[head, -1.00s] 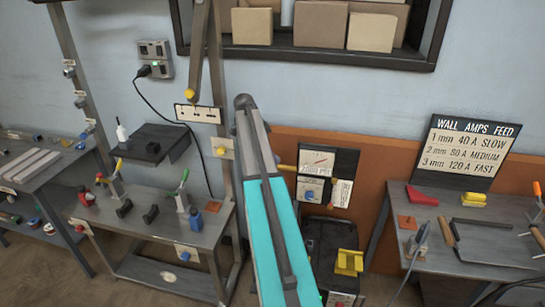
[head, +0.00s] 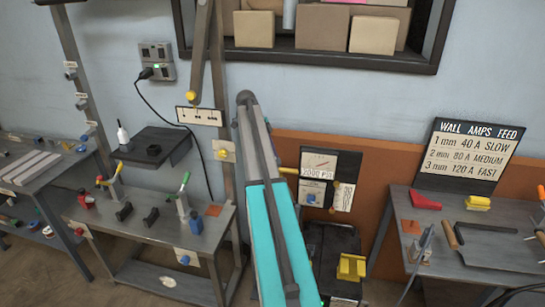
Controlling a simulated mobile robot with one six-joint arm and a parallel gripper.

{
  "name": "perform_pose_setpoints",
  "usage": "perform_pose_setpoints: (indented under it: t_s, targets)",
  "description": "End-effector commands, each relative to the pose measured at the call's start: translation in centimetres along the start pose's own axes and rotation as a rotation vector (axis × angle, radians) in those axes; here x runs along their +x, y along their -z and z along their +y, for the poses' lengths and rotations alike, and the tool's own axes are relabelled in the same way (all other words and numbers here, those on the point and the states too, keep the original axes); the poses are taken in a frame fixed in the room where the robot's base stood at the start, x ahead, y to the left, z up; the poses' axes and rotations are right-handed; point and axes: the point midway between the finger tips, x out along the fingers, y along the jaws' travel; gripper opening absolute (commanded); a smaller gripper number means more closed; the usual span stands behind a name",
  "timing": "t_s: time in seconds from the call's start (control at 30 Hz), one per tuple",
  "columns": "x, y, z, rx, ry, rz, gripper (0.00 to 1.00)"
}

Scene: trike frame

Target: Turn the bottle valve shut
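No bottle valve is clearly recognisable. A dark gauge panel (head: 330,163) stands against the orange wall board, right of my arm, with a "2000 PSI" label and a blue knob (head: 311,198). My gripper is not visible.
A black machine with a yellow bracket (head: 351,267) stands below the panel. A workbench (head: 470,255) with tools is at the right, under a "WALL AMPS FEED" sign (head: 468,152). A metal table (head: 150,232) with clamps is at the left, near a grey post (head: 227,125).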

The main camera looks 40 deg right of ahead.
Motion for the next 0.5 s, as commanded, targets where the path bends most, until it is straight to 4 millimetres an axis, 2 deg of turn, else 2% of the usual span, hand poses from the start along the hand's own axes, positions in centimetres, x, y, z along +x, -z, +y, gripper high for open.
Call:
perform_pose_setpoints:
  t_s: [0.17, 0.2, 0.3, 0.5]
  targets:
    - [-0.05, 0.04, -0.18, 0.003, 0.005, -0.001, 0.23]
    - [-0.05, 0.06, -0.19, 0.003, 0.005, -0.001, 0.47]
    - [-0.02, 0.1, -0.17, 0.003, 0.004, 0.0, 0.63]
    - [0.04, 0.16, -0.12, 0.002, 0.002, 0.001, 0.64]
